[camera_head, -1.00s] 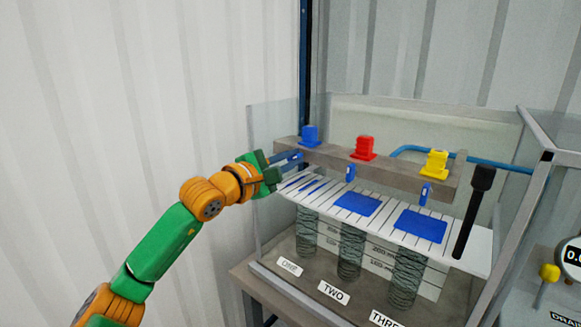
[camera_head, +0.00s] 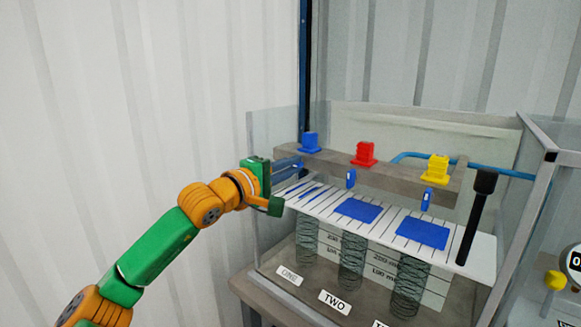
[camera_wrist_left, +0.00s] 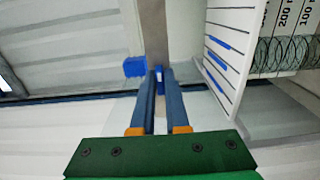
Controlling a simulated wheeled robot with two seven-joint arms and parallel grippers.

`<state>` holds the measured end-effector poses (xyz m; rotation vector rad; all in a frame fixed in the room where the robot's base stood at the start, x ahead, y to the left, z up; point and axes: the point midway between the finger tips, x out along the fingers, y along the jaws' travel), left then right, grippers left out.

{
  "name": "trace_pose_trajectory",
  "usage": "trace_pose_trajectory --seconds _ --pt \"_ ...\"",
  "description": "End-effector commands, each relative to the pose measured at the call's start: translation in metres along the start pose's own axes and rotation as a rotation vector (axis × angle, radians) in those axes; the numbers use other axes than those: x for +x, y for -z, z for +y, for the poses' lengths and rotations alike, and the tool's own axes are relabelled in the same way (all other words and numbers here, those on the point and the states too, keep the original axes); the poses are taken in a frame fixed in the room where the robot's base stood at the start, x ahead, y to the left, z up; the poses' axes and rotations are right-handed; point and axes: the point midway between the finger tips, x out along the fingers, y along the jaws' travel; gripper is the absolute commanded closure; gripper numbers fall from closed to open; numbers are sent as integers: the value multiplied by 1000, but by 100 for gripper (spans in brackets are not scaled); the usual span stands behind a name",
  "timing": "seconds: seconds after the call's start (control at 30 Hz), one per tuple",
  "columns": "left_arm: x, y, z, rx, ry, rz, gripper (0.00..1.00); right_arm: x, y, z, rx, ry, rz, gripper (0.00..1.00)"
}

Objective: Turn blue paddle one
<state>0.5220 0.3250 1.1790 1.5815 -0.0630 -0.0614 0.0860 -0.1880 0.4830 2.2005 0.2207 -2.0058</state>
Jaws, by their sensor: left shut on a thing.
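My left gripper (camera_head: 297,168) is at the left end of the grey bar above the ONE label (camera_head: 289,276). Its two dark blue fingers are shut on the small blue paddle one, which shows between the fingertips in the left wrist view (camera_wrist_left: 160,75). In the head view the fingers largely hide that paddle. A blue block (camera_head: 310,142) stands on top of the bar just above, and it also shows in the left wrist view (camera_wrist_left: 135,66). My right gripper is not in view.
Two more blue paddles, the middle one (camera_head: 351,179) and the right one (camera_head: 427,201), hang along the bar, under a red block (camera_head: 364,153) and a yellow block (camera_head: 437,169). A slatted white panel (camera_head: 385,222) lies below. Clear walls enclose the rig.

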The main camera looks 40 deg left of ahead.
Motion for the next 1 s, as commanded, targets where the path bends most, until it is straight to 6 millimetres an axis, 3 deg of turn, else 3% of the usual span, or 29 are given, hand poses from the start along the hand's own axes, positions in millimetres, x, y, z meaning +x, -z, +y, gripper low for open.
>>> trace_pose_trajectory --seconds 0.37,0.4,0.47,0.5,0.77,0.87,1.0 --pt "0 0 0 5 -1 1 100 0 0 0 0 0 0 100" --pt "0 0 0 5 -1 1 77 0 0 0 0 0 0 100" --pt "0 0 0 5 -1 1 60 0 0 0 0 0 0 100" --pt "0 0 0 5 -1 1 57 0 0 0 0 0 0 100" --pt "-1 0 0 4 0 1 57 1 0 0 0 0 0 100" --pt "-9 2 -4 5 -3 3 57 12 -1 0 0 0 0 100" --pt "-36 2 -10 10 -2 5 57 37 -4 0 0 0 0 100"
